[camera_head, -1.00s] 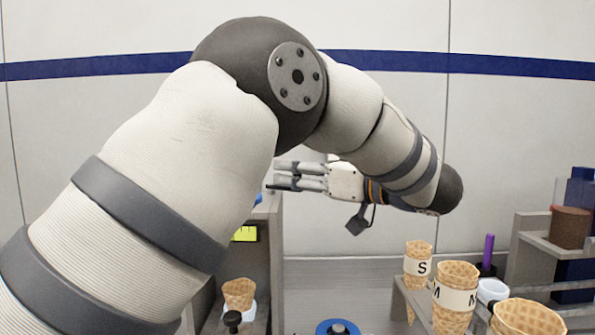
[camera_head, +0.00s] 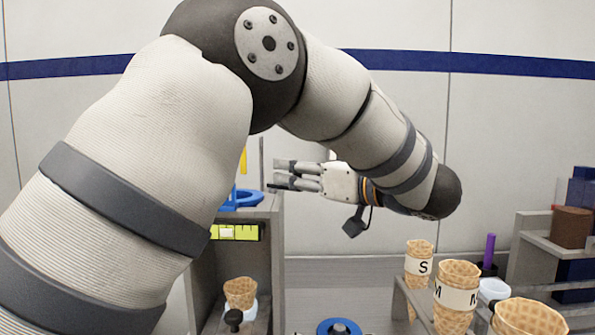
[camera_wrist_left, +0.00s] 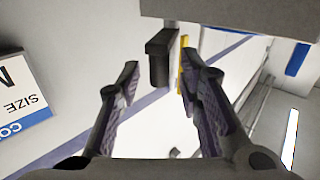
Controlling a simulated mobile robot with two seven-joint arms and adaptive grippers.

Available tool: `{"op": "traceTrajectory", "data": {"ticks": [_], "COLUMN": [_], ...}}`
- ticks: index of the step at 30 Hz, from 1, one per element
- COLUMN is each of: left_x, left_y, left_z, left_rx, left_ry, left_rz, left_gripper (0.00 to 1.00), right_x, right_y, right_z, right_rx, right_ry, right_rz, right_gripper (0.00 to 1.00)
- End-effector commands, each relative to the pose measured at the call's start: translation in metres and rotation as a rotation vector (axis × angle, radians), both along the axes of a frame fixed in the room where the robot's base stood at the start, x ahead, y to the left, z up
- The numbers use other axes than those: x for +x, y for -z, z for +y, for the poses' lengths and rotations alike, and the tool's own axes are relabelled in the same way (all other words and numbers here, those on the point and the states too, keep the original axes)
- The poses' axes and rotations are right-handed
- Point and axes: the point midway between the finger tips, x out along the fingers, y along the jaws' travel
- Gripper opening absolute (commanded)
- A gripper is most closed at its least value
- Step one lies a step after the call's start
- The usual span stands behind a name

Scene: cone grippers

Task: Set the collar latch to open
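A blue collar (camera_head: 243,198) with a ring-shaped end sits on top of the grey stand, partly behind my left arm. A thin yellow upright piece (camera_head: 243,160) shows above it; I cannot tell which part is the latch. My left gripper (camera_head: 280,175) is open and empty, level, pointing left just right of and above the collar. In the left wrist view its two fingers (camera_wrist_left: 160,82) are spread. A dark grey block (camera_wrist_left: 160,58) and a yellow strip (camera_wrist_left: 183,62) appear beyond and between the fingertips. My right gripper is not in view.
The grey stand (camera_head: 266,225) carries a yellow-green level gauge (camera_head: 240,232), with a waffle cone (camera_head: 240,292) below. A blue disc (camera_head: 338,327) lies at the bottom. Labelled cones (camera_head: 457,285) stand in a rack at right.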

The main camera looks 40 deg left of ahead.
Motion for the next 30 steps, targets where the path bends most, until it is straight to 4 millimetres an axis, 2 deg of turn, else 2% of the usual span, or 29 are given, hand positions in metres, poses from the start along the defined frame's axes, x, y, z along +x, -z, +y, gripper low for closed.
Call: {"op": "traceTrajectory", "data": {"ticks": [8,11,18,21,25,30], "left_x": [0.000,0.000,-0.004,-0.005,-0.006,-0.006], "left_y": [0.000,0.000,0.000,0.000,0.000,0.000], "left_z": [-0.006,-0.025,-0.090,-0.108,-0.119,-0.121], "left_rx": [0.001,0.002,0.002,0.002,0.001,0.000], "left_ry": [0.001,0.004,0.003,0.001,0.000,0.000], "left_rz": [0.000,0.000,0.000,0.000,0.000,0.000], "left_gripper": [0.33,0.33,0.33,0.33,0.33,0.33], "right_x": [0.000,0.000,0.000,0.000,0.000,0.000], "right_y": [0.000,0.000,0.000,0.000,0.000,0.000], "right_z": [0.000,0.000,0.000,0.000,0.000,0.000], "right_rx": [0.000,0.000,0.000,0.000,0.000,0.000], "right_ry": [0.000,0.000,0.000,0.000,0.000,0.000], "right_rz": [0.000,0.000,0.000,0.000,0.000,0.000], "right_gripper": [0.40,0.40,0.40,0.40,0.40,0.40]}}
